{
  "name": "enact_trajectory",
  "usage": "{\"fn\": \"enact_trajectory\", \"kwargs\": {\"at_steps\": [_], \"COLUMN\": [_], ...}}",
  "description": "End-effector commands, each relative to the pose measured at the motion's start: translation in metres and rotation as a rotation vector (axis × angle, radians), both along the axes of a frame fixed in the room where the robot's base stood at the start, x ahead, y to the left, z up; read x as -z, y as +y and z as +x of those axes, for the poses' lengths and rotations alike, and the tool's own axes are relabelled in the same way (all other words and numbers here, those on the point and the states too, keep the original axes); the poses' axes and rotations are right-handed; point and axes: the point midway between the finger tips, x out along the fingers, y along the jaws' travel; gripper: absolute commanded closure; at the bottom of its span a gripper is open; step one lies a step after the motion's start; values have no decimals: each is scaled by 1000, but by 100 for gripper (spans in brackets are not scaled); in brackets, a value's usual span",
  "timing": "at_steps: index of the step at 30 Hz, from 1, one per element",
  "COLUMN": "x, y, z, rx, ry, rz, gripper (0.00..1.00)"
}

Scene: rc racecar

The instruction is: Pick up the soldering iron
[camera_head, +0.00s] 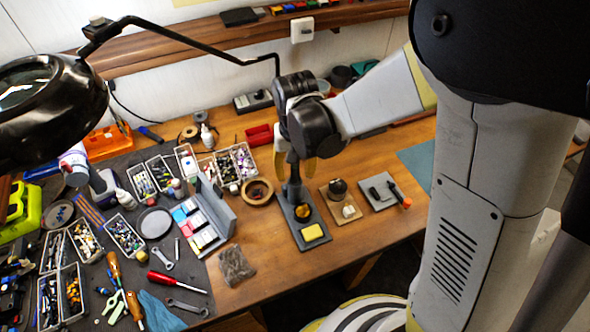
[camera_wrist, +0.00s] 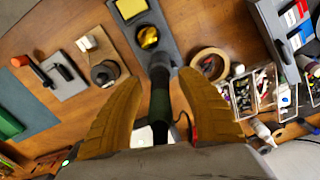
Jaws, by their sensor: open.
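The soldering iron (camera_wrist: 160,102), with a dark handle, stands up from its grey stand (camera_wrist: 165,22) toward the wrist camera. The stand holds a yellow sponge and a brass-coloured ball. In the head view the stand (camera_head: 301,228) is on the wooden table, and the iron (camera_head: 293,172) shows as a dark upright shape under my wrist. My gripper (camera_wrist: 160,82) is open, with one tan finger on each side of the handle. The fingers appear apart from it. In the head view my gripper (camera_head: 296,160) points down above the stand, and the arm hides part of it.
A tape roll (camera_head: 257,192) and small-parts bins (camera_head: 236,163) lie left of the stand. A small block with a dark knob (camera_head: 338,187) and a grey plate with a red-tipped tool (camera_head: 377,191) lie right. A magnifier lamp (camera_head: 50,105) hangs at left.

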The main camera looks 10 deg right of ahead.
Motion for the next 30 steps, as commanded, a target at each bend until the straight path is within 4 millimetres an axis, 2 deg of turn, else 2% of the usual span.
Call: {"fn": "enact_trajectory", "kwargs": {"at_steps": [2, 6, 7, 22, 26, 30], "x": [0, -1, -1, -6, -21, -47], "y": [0, 0, 0, 0, 0, 0], "z": [0, 0, 0, 0, 0, 0], "rx": [0, 0, 0, 0, 0, 0], "ry": [0, 0, 0, 0, 0, 0], "rz": [0, 0, 0, 0, 0, 0], "gripper": [54, 95, 100, 100, 100, 100]}}
